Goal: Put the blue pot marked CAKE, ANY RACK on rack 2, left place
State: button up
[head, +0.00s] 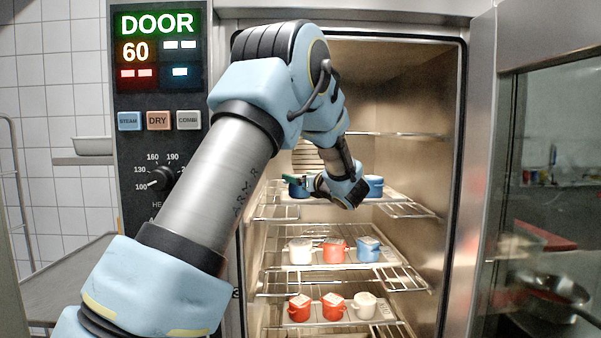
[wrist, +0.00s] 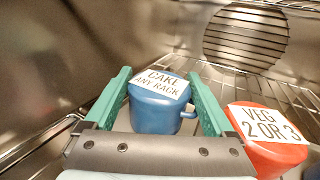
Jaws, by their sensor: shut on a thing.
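The blue pot marked CAKE, ANY RACK (wrist: 153,113) sits between the two green fingers of my gripper (wrist: 159,75) in the wrist view. My gripper (head: 297,181) is shut on it. In the head view this blue pot (head: 298,191) is at the left of the upper loaded rack (head: 410,209), partly hidden by the gripper. I cannot tell whether its base touches anything. A red pot marked VEG, 2 OR 3 (wrist: 271,153) stands close to the right finger in the wrist view.
Another blue pot (head: 375,183) stands at the right of that level. The rack below (head: 402,279) carries a white, a red and a blue pot. The lowest visible tray (head: 345,318) holds two red pots and a white one. The open oven door (head: 540,190) is at right.

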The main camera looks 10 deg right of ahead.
jog(key=shift+f+b, duration=0.2)
jog(key=shift+b, duration=0.2)
jog(key=o, duration=1.4)
jog(key=shift+r, duration=0.1)
jog(key=b+v, duration=0.4)
jog(key=v, duration=0.8)
jog(key=shift+b, duration=0.3)
